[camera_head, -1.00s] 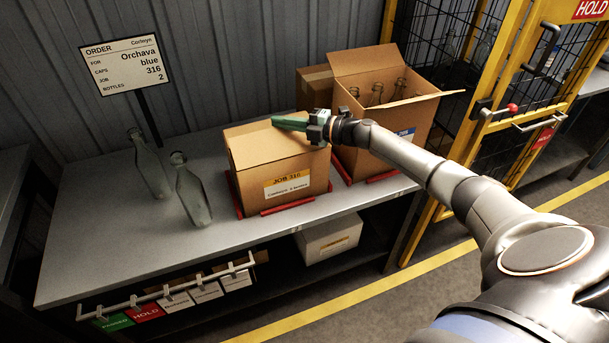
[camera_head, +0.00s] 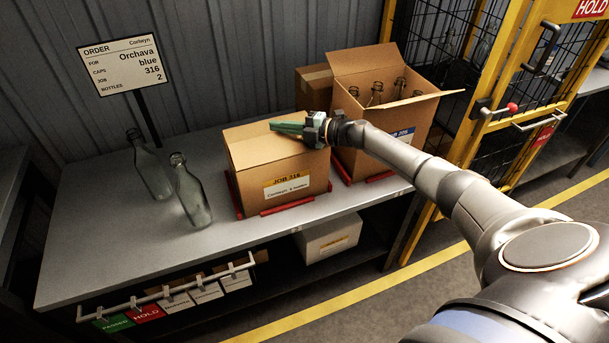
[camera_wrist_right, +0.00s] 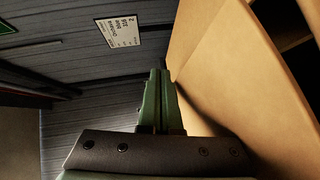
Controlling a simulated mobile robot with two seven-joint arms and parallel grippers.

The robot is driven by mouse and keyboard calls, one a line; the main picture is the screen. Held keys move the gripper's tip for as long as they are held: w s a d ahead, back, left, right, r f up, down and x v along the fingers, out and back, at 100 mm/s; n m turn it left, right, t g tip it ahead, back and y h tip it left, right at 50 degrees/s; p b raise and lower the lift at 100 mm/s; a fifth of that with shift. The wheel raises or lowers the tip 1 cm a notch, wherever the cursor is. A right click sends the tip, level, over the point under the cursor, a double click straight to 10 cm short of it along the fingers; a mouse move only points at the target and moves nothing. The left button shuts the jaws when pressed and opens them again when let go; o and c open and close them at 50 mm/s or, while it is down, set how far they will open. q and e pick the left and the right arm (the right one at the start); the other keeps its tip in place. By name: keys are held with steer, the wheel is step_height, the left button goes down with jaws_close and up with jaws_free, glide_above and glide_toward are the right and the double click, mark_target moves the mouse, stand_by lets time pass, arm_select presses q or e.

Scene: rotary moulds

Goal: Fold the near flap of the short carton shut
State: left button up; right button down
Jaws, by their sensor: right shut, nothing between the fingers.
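The short carton (camera_head: 281,190) stands on the bench in a red corner frame, with a yellow-and-white job label on its front. Its top (camera_head: 250,150) looks covered by cardboard, nearly level; whether the near flap lies fully flat I cannot tell. My right gripper (camera_head: 273,126) is shut and empty, its green fingers lying low over the far part of that top, pointing left. Contact is unclear. In the right wrist view the green fingers (camera_wrist_right: 160,75) are together beside a large cardboard surface (camera_wrist_right: 235,70). My left gripper is not in view.
A taller open carton (camera_head: 372,148) holding bottles stands close on the right, one flap sticking out. Two clear bottles (camera_head: 190,190) stand on the bench at left, near the order sign (camera_head: 125,65). A yellow cage (camera_head: 480,130) is at right.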

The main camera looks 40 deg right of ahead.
steer(key=shift+w+d+f+m+g, duration=0.1)
steer(key=shift+w+f+m+g, duration=0.1)
steer(key=shift+f+m+g, duration=0.25)
stand_by(0.5)
stand_by(0.3)
